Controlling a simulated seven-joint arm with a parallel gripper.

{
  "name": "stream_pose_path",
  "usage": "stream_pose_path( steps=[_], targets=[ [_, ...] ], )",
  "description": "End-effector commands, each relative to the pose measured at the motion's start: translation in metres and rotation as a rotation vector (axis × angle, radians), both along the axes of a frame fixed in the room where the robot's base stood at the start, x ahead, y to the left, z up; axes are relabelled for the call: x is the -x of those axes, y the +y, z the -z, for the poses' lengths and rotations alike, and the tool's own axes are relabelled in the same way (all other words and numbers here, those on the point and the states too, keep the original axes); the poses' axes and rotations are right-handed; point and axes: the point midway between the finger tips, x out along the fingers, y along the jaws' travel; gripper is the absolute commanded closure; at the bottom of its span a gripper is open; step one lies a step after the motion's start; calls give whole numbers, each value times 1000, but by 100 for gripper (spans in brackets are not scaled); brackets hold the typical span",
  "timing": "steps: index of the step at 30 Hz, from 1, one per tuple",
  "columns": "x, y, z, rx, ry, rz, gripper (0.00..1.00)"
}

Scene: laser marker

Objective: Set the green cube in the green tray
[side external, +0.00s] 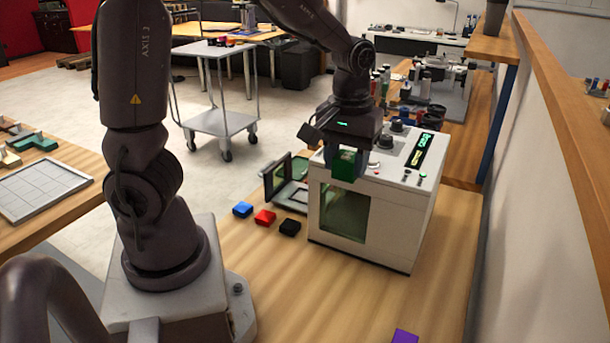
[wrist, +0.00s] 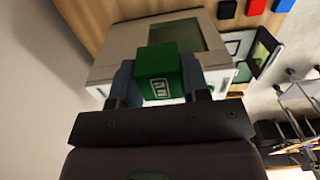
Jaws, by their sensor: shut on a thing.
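The green cube (side external: 346,166) is held between the fingers of my gripper (side external: 347,172), which points down. In the side view it appears in front of the white laser marker's (side external: 392,222) upper front edge; I cannot tell the exact gap. In the wrist view, the green cube (wrist: 160,72) sits between both fingers of my gripper (wrist: 158,80) and bears a pale printed mark. The marker's door (side external: 288,183) stands open on its left side.
Blue (side external: 242,209), red (side external: 265,217) and black (side external: 290,227) blocks lie on the wooden table left of the marker. A purple piece (side external: 405,336) lies at the near edge. A side table at left holds a grey grid tray (side external: 42,188). The near tabletop is mostly clear.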

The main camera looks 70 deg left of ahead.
Motion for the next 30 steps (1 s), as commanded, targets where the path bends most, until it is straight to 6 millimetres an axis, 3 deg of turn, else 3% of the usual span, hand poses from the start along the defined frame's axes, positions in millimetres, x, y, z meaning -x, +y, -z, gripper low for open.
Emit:
stream_pose_path(
  steps=[6, 17, 23, 30],
  targets=[
    [-1, 0, -55, 1, -8, 0, 90],
    [-42, 63, -70, -2, 1, -26, 90],
    [-66, 126, -78, -1, 1, -36, 90],
    [-75, 243, -75, 2, 2, -30, 90]
  ],
)
